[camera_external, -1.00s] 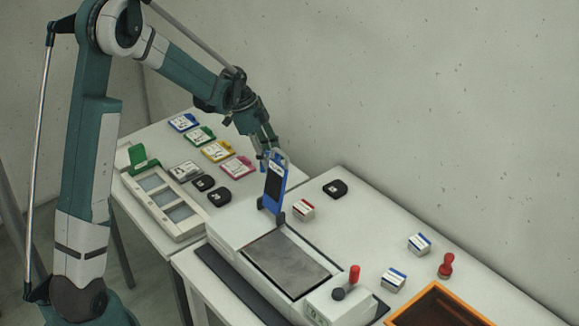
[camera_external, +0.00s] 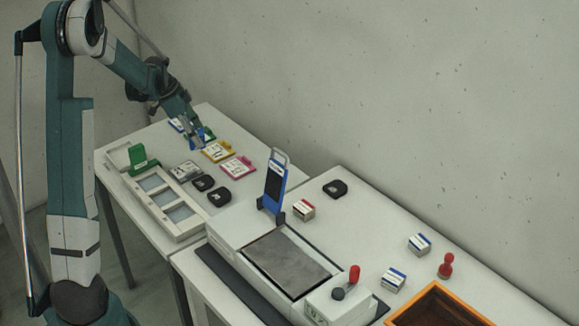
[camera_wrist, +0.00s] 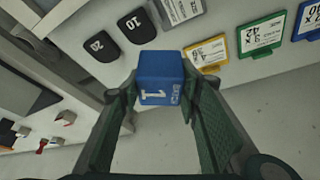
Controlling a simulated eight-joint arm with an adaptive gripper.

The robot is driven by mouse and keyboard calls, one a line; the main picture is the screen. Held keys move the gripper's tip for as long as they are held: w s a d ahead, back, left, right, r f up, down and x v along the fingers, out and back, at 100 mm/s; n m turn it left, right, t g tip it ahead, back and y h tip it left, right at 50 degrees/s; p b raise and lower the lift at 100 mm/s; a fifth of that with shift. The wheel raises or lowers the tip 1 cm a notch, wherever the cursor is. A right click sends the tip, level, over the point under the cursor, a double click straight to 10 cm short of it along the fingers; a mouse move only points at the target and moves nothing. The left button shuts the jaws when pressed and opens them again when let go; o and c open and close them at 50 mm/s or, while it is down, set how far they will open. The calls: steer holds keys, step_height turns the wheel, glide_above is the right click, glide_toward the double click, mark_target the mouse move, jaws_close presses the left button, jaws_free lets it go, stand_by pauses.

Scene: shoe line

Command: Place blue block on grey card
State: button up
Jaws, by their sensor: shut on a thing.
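My gripper (camera_external: 197,146) is over the left table, near the row of coloured cards. In the wrist view my gripper (camera_wrist: 160,100) is shut on a blue block (camera_wrist: 160,72) with a white "1" on it. The fingers are on its left and right sides. The grey card (camera_external: 186,170) lies flat on the table, left of the yellow card. In the wrist view the grey card (camera_wrist: 180,10) is at the top edge, partly cut off, beyond the block and apart from it. The block is hardly visible in the external view.
Yellow (camera_external: 218,151) and pink (camera_external: 238,166) cards lie right of the grey card. Black rounded pieces (camera_external: 203,183) lie in front of it. A tray with windows (camera_external: 163,200) and a green upright piece stand left.

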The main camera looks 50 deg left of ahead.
steer(key=n, duration=0.1)
glide_above(186, 170)
steer(key=shift+s, duration=0.1)
stand_by(0.3)
step_height(186, 170, down, 6)
steer(key=shift+b, duration=0.4)
steer(key=shift+f, duration=0.1)
steer(key=shift+d+f, duration=0.1)
steer(key=shift+f, duration=1.75)
steer(key=shift+f+b, duration=0.45)
steer(key=shift+b, duration=0.1)
steer(key=o, duration=0.9)
steer(key=shift+r, duration=0.15)
